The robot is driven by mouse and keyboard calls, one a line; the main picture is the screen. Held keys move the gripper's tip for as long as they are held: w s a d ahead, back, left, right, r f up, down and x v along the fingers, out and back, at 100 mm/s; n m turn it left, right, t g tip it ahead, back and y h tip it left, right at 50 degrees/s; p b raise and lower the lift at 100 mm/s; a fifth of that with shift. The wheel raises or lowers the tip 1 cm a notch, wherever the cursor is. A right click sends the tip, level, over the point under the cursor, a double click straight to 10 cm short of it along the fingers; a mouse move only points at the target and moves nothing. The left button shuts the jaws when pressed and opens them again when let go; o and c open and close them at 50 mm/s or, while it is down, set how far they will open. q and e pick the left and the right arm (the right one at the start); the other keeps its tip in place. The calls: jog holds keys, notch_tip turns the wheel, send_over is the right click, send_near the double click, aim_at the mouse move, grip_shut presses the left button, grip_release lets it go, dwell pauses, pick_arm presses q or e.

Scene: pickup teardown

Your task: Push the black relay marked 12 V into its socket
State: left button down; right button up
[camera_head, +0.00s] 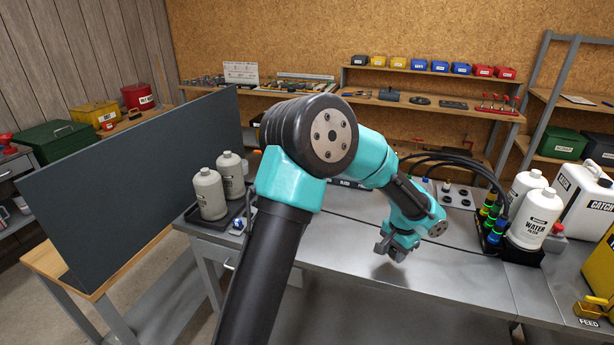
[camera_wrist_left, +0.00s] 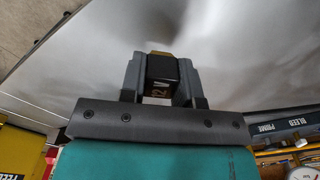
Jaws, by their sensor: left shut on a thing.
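My left gripper (camera_head: 388,250) hangs above the grey metal bench near its front edge, at the middle right of the head view. In the left wrist view the left gripper (camera_wrist_left: 162,72) is shut on the black relay (camera_wrist_left: 161,70), which sits between its two fingers. Part of a "12 V" marking shows on the relay's face, with a yellow-brown patch at its far end. In the head view I cannot make out the relay at the fingertips. I cannot pick out the socket; my arm covers much of the bench. My right gripper is not in view.
Bare bench top (camera_head: 350,262) lies under the gripper. Two grey bottles (camera_head: 209,193) stand at the left beside a dark upright panel (camera_head: 130,185).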

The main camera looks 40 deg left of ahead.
pick_arm(q)
jog(key=shift+w+d, duration=0.1)
jog(key=shift+d, duration=0.25)
